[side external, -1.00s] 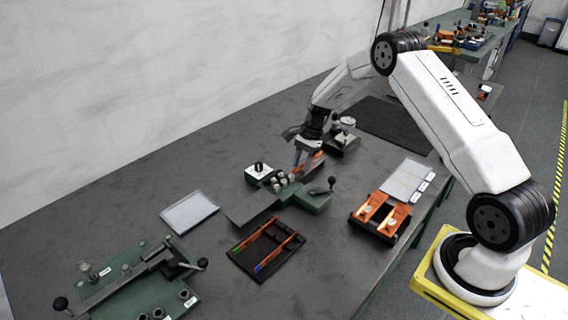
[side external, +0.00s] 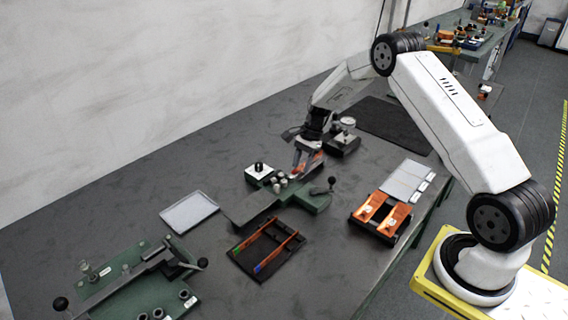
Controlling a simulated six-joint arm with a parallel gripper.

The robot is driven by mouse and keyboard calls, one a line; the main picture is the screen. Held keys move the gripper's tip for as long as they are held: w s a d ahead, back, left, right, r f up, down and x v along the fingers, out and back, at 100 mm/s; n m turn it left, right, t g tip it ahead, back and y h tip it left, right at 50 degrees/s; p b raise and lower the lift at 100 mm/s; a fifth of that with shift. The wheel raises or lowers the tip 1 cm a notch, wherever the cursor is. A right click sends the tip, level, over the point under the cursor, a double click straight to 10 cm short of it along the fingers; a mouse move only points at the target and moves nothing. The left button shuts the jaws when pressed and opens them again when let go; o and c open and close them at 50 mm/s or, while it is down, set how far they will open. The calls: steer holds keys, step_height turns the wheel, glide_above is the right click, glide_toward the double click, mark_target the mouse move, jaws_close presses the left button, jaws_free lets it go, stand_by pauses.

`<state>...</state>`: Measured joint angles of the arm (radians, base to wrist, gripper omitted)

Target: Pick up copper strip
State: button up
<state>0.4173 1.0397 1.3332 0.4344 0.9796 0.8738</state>
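My gripper (side external: 299,172) is low over the green fixture (side external: 305,200) in the middle of the table, with its fingers pointing down. A copper-orange piece (side external: 317,161) shows right at the fingers; whether it is gripped or lies behind them cannot be told. The finger gap is too small to read. Two flat copper-coloured pieces (side external: 369,207) lie side by side in a black holder (side external: 372,236) at the right. Two thin copper-orange strips (side external: 279,256) with green and blue ends lie in a black tray (side external: 262,275) in front of the fixture.
A black-based gauge (side external: 342,141) stands just behind my gripper, near a dark mat (side external: 385,122). A larger green lever fixture (side external: 130,285) is at the front left. A pale plate (side external: 189,213) lies left of centre, and grey sheets (side external: 405,181) lie at the right.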

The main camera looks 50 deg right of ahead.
jaws_close()
stand_by(1.2)
